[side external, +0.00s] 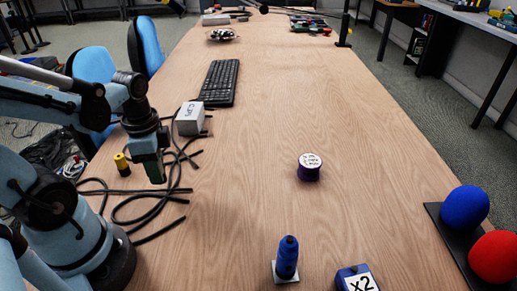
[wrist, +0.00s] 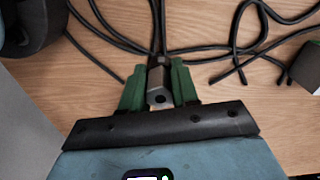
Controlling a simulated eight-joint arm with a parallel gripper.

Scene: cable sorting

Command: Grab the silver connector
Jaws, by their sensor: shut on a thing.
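The silver connector (wrist: 158,90) sits between the green fingers of my gripper (wrist: 159,88) in the wrist view, with a dark round hole facing the camera. A black cable (wrist: 158,30) runs away from its far end. My gripper is shut on the connector, one finger at each side. In the side external view my gripper (side external: 155,176) is low over the left part of the table, beside the tangle of black cables (side external: 150,212). The connector is hidden there behind the fingers, and I cannot tell whether it touches the table.
A yellow and black plug (side external: 122,165) stands left of my gripper. A grey labelled box (side external: 190,119) and a keyboard (side external: 219,83) lie beyond it. A purple spool (side external: 309,168), a blue bottle-shaped object (side external: 287,260) and a blue x2 block (side external: 356,279) stand rightward. The table's middle is mostly clear.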

